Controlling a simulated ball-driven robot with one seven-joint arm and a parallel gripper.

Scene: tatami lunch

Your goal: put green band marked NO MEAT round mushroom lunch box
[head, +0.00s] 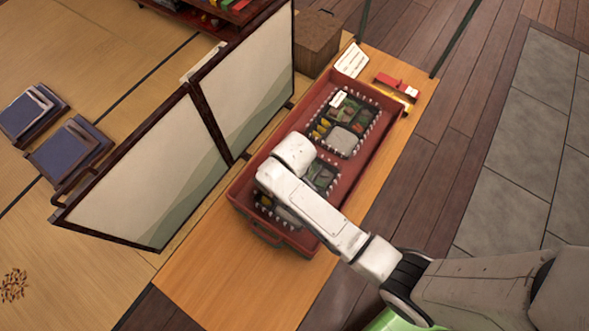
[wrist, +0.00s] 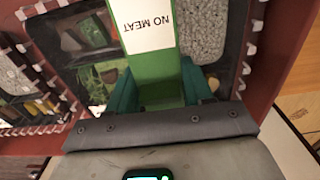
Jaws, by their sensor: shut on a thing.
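The green band (wrist: 157,68) with a white NO MEAT label (wrist: 146,24) lies between my gripper's (wrist: 160,90) two teal fingers, which are shut on it. In the wrist view it crosses over a dark lunch box (wrist: 75,78) with green food on one side and a grey speckled part on the other. I cannot tell whether the band touches the box or goes round it. In the head view the near lunch box (head: 322,178) is partly covered by my arm, which also hides the band and fingers. I cannot make out mushrooms.
Both boxes sit in a red tray (head: 240,190) on a wooden table (head: 200,285). The far lunch box (head: 347,128) has a small white label (head: 338,99). A red and yellow item (head: 388,82) and a white card (head: 351,61) lie beyond the tray. A folding screen (head: 160,175) stands along the left.

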